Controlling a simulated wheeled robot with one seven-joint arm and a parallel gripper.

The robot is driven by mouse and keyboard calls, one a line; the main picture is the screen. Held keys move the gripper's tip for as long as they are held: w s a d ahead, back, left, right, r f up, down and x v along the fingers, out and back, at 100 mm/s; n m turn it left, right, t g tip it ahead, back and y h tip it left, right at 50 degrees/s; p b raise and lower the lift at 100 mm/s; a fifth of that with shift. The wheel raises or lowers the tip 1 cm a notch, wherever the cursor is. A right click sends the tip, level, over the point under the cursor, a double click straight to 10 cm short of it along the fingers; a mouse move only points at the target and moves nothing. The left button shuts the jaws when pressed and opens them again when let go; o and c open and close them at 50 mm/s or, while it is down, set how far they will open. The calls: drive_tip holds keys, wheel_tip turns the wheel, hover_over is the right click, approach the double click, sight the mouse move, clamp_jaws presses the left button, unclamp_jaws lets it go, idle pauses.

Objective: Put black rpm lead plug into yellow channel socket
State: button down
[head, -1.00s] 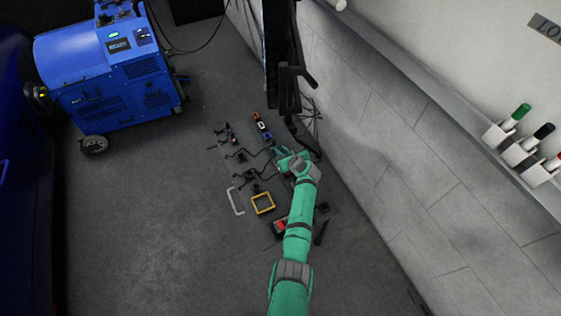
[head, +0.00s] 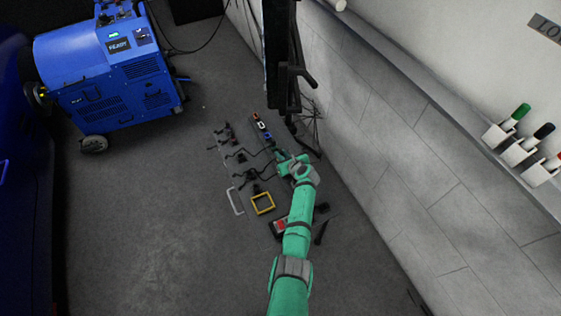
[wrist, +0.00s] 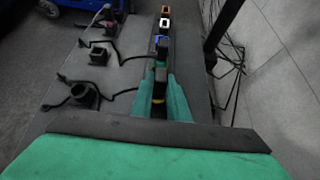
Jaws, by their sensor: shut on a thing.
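My gripper (wrist: 160,88) is shut on a black plug (wrist: 159,76), with one green finger on each side of it. The plug stands roughly upright over the channel strip, and its black lead (wrist: 122,93) runs off to the left. A small yellow patch, likely the yellow socket (wrist: 158,99), shows right at the near side of the plug's foot. I cannot tell whether the plug is inside it or just above it. In the head view my gripper (head: 283,160) covers this end of the strip.
Beyond the plug the strip has blue (wrist: 158,38), white (wrist: 164,22) and orange (wrist: 165,9) sockets; another black plug-like piece (wrist: 161,48) stands close ahead. Black holders with leads (wrist: 84,95) lie left. A dark stand and cables (wrist: 232,62) are close right, by the wall.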

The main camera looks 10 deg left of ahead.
drive_tip(key=c, duration=1.6)
unclamp_jaws()
drive_tip(key=shift+s, duration=0.1)
drive_tip(key=v, duration=1)
drive_tip(key=shift+s+d+r, duration=0.15)
drive_tip(key=shift+s+d, duration=0.05)
